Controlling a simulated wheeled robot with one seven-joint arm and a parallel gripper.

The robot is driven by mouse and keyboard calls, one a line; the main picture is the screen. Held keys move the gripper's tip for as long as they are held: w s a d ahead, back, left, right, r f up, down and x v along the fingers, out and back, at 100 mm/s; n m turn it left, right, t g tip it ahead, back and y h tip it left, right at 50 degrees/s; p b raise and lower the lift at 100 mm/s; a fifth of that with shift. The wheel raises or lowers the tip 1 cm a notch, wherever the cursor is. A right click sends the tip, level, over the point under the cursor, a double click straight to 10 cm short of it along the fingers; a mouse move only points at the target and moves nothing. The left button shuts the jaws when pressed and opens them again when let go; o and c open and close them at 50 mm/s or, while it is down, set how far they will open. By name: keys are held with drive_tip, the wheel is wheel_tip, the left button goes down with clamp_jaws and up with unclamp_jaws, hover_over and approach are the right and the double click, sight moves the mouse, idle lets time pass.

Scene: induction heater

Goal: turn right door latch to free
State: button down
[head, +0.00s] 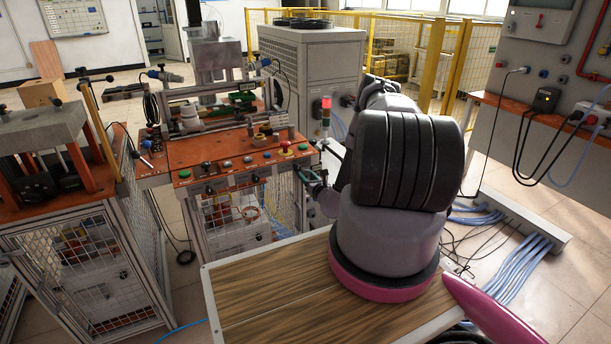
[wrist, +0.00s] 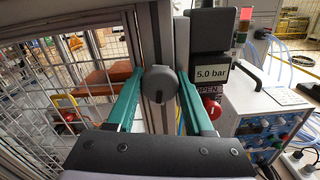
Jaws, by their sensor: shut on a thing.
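The right door latch (wrist: 161,86) is a dark grey rounded knob on the light metal frame post in the wrist view. My gripper (wrist: 159,79) has two green fingers, one on each side of the knob. It is shut on the latch, and the finger contact itself is hard to see. A mesh door panel (wrist: 60,55) fills the left of the wrist view. In the head view my arm reaches to the right side of the heater bench (head: 235,150), and the arm hides most of the latch area.
A pressure display (wrist: 212,70) reading 5.0 bar and a red knob (wrist: 211,108) sit close beside the right finger. A signal tower (wrist: 243,26) stands behind.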

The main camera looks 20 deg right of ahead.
drive_tip(key=shift+s+f+n, duration=0.1)
drive_tip(key=shift+n, duration=0.9)
drive_tip(key=shift+c, duration=1.5)
unclamp_jaws()
drive_tip(key=s, duration=1)
drive_tip(key=shift+s+d, duration=0.2)
drive_tip(key=shift+s, duration=0.2)
